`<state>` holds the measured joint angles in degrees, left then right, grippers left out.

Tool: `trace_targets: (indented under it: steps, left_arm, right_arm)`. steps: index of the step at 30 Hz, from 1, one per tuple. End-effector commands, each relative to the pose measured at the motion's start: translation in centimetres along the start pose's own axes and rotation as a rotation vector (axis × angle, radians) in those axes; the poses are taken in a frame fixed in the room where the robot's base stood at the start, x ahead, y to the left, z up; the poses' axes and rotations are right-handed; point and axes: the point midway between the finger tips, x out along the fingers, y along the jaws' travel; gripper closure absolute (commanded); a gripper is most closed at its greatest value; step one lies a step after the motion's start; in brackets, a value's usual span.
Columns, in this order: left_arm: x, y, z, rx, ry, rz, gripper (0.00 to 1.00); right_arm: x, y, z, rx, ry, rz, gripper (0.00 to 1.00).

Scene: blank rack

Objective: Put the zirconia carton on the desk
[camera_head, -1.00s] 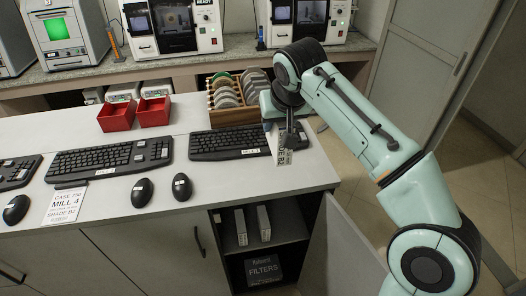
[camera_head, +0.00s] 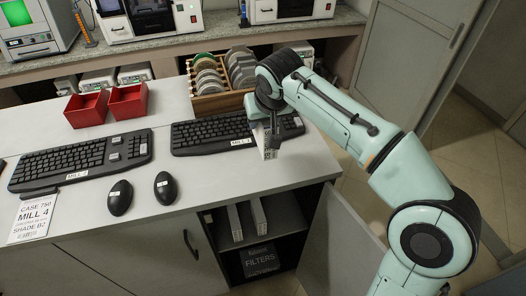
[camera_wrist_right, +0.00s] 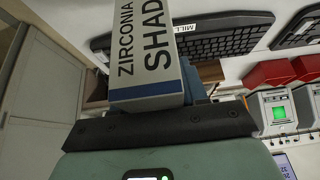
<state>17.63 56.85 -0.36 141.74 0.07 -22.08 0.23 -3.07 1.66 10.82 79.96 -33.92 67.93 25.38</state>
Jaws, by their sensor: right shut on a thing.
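The zirconia carton (camera_head: 270,145) is a narrow white box, printed with "ZIRCONIA" and "SHAD" in the right wrist view (camera_wrist_right: 145,50). My right gripper (camera_head: 272,124) is shut on it and holds it upright at the right end of the desk (camera_head: 200,215), in front of the right keyboard. I cannot tell whether its lower end touches the desktop. The gripper body hides the carton's upper part in the head view. My left gripper is not in view.
The right keyboard (camera_head: 210,134) lies right beside the carton. A wooden rack of discs (camera_head: 222,102) stands behind it. Two red bins (camera_head: 127,102), two mice (camera_head: 165,186) and a case card (camera_head: 33,218) are farther left. A cabinet door (camera_head: 342,245) hangs open below.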

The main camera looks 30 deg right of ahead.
Motion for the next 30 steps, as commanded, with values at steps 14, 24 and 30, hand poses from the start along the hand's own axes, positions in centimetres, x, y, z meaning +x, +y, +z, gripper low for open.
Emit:
trace_targets:
  steps: [14,24,30]
  left_arm:
    - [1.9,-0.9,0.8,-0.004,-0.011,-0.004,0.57]
    - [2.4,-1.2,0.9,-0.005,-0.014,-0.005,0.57]
    - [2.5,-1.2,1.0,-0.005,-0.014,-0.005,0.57]
  right_arm:
    - [5.8,0.0,3.3,0.0,0.002,0.0,1.0]
    - [8.0,0.0,4.5,0.001,0.006,-0.001,1.0]
    - [8.1,0.0,4.5,0.0,0.005,-0.001,1.0]
